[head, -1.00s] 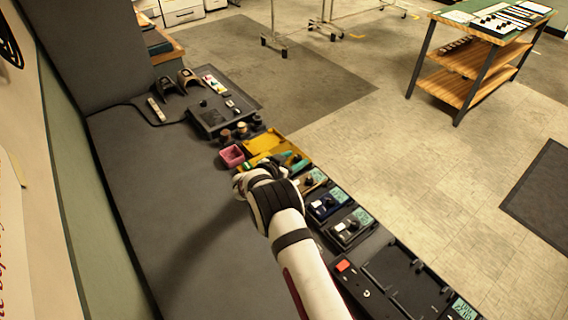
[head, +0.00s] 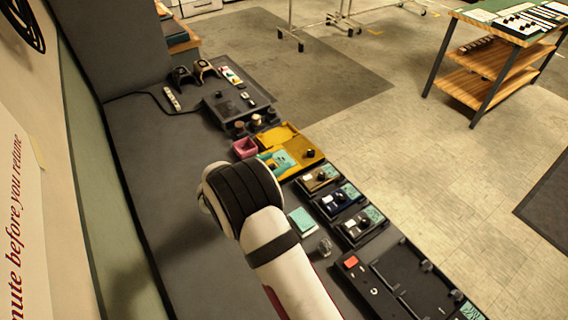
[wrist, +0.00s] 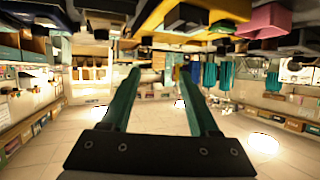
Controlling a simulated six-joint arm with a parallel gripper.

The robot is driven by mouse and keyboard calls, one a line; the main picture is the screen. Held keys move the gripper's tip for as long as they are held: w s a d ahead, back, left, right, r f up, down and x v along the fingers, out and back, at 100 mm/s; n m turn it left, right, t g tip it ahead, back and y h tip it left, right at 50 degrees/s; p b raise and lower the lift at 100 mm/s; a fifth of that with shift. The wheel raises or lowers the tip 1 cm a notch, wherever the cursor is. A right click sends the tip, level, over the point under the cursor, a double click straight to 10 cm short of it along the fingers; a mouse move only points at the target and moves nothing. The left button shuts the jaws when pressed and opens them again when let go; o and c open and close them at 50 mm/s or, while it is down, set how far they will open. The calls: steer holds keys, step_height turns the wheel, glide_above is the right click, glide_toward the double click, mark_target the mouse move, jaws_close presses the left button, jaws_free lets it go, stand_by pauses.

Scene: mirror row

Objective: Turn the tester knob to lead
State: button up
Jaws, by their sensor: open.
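A yellow tester (head: 298,168) lies on the dark bench with a dark knob (head: 310,153) at its right and a pale teal panel (head: 284,161) at its left. I cannot read the knob's setting. My gripper's teal fingertips (head: 266,162) show at the tester's left side, just beyond my white and black wrist; the wrist hides the rest. In the wrist view, which looks upside down, my gripper (wrist: 158,70) has its two teal fingers spread with nothing between them. A yellow body (wrist: 212,14), probably the tester, hangs at the top there, apart from the fingers.
Smaller brown (head: 320,178), blue (head: 335,203) and black (head: 360,228) units stand in a row to the near right. A black tray (head: 400,283) lies nearer. The bench left of my arm is clear.

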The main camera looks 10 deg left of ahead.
steer(key=w+a+r+n+y, duration=0.3)
steer(key=w+a+r+y, duration=0.3)
steer(key=w, duration=0.3)
step_height(320, 180, up, 3)
steer(key=n+g, duration=0.6)
steer(key=g, duration=0.2)
glide_above(311, 152)
steer(key=s+d, duration=0.2)
steer(key=s, duration=0.4)
steer(key=shift+y, duration=0.3)
steer(key=x, duration=1.4)
steer(key=shift+w+d+f, duration=0.1)
steer(key=shift+f, duration=0.05)
steer(key=shift+w+f, duration=0.15)
steer(key=shift+f, duration=0.3)
jaws_close()
